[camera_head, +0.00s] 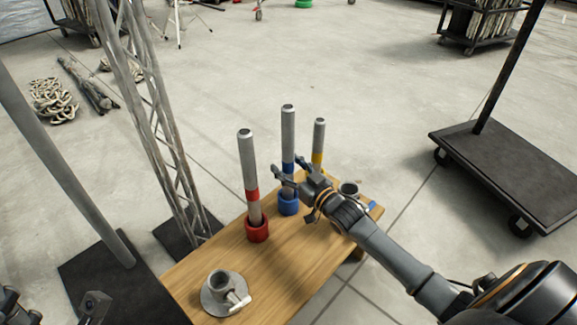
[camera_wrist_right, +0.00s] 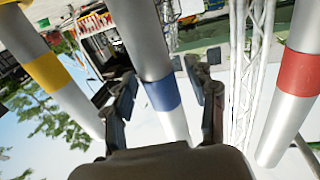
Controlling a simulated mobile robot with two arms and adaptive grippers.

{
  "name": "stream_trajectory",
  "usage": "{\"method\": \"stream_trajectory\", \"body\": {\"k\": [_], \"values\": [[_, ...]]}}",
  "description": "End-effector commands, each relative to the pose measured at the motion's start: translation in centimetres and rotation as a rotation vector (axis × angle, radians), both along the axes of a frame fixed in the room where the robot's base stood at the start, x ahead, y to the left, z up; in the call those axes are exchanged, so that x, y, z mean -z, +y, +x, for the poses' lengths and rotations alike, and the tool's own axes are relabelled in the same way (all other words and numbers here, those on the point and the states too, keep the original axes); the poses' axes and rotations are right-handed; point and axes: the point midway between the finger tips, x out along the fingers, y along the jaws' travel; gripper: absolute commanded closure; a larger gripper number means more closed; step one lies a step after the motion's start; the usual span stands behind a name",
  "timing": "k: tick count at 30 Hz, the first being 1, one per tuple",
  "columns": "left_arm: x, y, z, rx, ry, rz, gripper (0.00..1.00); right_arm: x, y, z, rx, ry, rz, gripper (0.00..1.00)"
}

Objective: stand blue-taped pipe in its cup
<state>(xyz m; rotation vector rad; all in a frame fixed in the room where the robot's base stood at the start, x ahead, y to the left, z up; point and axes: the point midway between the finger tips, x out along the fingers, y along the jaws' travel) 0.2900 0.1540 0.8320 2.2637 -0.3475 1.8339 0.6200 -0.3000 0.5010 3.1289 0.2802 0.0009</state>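The blue-taped pipe (camera_head: 288,130) stands upright, its lower end in the blue cup (camera_head: 288,207) on the wooden table. In the right wrist view the same pipe (camera_wrist_right: 143,35) with its blue tape passes between my fingers. My right gripper (camera_head: 285,173) is open around the pipe near the blue tape; gaps show between the fingers and the pipe in the wrist view. Parts of my left arm's end, perhaps its gripper (camera_head: 52,304), show at the lower left corner, cut off by the frame edge.
A red-taped pipe (camera_head: 247,160) stands in a red cup (camera_head: 257,231) to the left. A yellow-taped pipe (camera_head: 318,140) stands behind my right gripper. A round metal flange (camera_head: 215,299) lies on the table (camera_head: 285,275). A lattice truss (camera_head: 160,110) rises at left.

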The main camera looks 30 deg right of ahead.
Motion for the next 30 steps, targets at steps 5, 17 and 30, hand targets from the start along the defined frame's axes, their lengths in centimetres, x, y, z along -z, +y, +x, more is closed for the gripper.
{"method": "stream_trajectory", "body": {"k": [5, 17, 30], "values": [[-0.1, 0.0, 0.0, -0.001, -0.006, -0.002, 0.6, 0.2, 0.0, -0.1, 0.0, 0.004, 0.0, 0.44], [0.0, 0.0, 0.0, 0.0, -0.003, 0.0, 0.6, 0.3, -1.0, -5.7, -0.001, 0.005, -0.001, 0.44], [0.0, 0.0, 0.0, 0.001, -0.002, 0.0, 0.6, 0.1, -2.1, -11.6, 0.0, 0.002, 0.0, 0.44]]}}
